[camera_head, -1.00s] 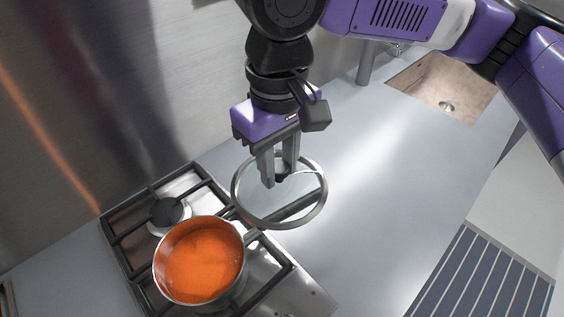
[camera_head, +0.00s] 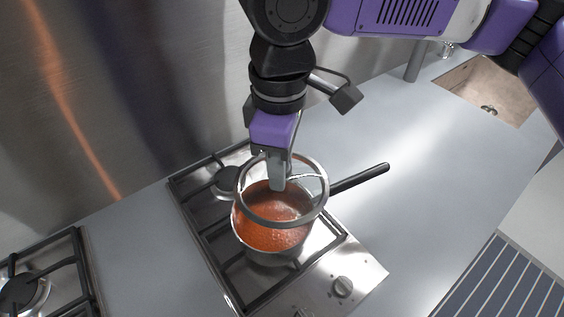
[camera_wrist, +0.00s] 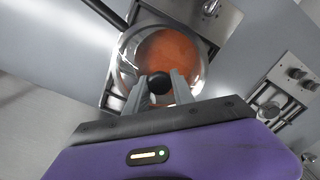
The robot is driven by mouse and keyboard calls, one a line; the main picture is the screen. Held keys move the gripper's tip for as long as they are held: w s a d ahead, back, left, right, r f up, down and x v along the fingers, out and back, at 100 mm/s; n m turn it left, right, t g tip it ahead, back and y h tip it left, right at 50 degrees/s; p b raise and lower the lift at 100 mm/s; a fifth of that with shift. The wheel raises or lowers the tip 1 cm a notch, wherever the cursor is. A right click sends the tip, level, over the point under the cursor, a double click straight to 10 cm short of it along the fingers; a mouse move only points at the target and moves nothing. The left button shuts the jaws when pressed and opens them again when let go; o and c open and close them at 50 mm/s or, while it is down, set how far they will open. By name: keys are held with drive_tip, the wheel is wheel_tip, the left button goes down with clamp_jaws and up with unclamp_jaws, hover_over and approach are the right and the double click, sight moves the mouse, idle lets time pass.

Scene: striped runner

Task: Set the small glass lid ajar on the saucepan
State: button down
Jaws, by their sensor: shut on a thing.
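The small glass lid (camera_head: 322,192) is a clear disc with a metal rim and a dark knob (camera_wrist: 159,83). My gripper (camera_head: 277,186) is shut on that knob and holds the lid about level. The saucepan (camera_head: 240,236) stands on the hob, holds orange-red sauce, and has a long dark handle (camera_head: 362,178) to the right. In the head view the lid overlaps the pan's opening, shifted toward the back. The wrist view shows the lid over the pan (camera_wrist: 168,45) too. I cannot tell whether the rim touches the pan.
The pan is on a hob with black grates (camera_head: 215,248) and a front knob (camera_head: 343,286). A second hob (camera_head: 40,290) is at lower left. A steel wall rises behind. Clear grey counter (camera_head: 430,150) lies to the right, toward a sink (camera_head: 490,85).

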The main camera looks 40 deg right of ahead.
drive_tip(key=shift+d+f+b, duration=0.1)
drive_tip(key=shift+f+b, duration=2.25)
drive_tip(key=shift+b, duration=0.1)
drive_tip(key=shift+f, duration=0.7)
drive_tip(key=shift+f+p, duration=0.15)
drive_tip(key=shift+p, duration=0.2)
drive_tip(key=c, duration=0.5)
unclamp_jaws()
